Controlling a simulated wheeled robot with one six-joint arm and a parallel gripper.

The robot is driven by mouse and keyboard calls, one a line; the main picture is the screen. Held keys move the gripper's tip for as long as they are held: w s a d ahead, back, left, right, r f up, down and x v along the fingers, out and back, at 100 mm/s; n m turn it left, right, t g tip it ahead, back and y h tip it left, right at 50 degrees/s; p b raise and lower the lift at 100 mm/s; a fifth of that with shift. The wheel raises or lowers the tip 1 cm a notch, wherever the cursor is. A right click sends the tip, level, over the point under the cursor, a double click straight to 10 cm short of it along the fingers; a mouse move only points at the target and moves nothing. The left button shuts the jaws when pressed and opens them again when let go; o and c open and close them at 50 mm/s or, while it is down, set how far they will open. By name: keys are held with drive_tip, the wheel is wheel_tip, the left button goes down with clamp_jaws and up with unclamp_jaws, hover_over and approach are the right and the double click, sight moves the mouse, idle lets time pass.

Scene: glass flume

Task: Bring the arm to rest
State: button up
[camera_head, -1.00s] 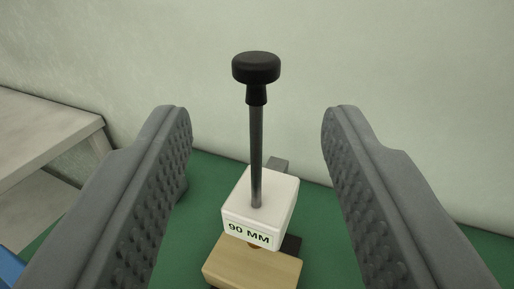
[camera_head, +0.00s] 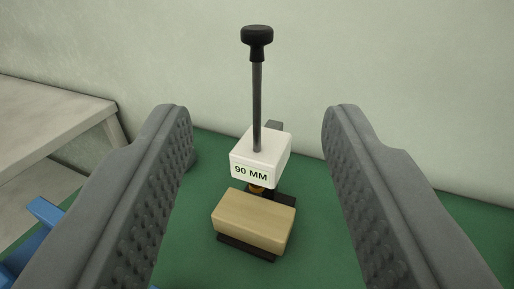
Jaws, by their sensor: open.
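My gripper (camera_head: 257,135) is open in the camera view, with one textured grey finger on each side and nothing between them held. Ahead of it, seen between the fingers, stands a white block (camera_head: 260,158) labelled "90 MM". A thin dark rod with a black knob (camera_head: 257,38) rises upright from the block. A pale wooden block (camera_head: 254,219) lies in front of the white block, on a dark base. Neither finger appears to touch these things.
The things stand on a green surface (camera_head: 315,220). A pale wall (camera_head: 400,80) rises behind. A grey table (camera_head: 50,120) stands at the left, and a blue object (camera_head: 45,212) shows partly at the left, cut by my finger. Green surface is clear around the wooden block.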

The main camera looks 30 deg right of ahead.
drive_tip(key=s+a+r+n+t+y, duration=0.1)
drive_tip(key=s+a+n+y, duration=0.1)
drive_tip(key=s+a, duration=0.45)
drive_tip(key=s+a+n+t+y, duration=0.1)
drive_tip(key=s+a+y, duration=0.2)
drive_tip(key=a, duration=0.7)
drive_tip(key=s+a+f+n+y, duration=0.3)
drive_tip(key=s+a+f+y, duration=0.1)
drive_tip(key=s+a, duration=0.6)
drive_tip(key=s, duration=0.2)
drive_tip(key=shift+s, duration=0.3)
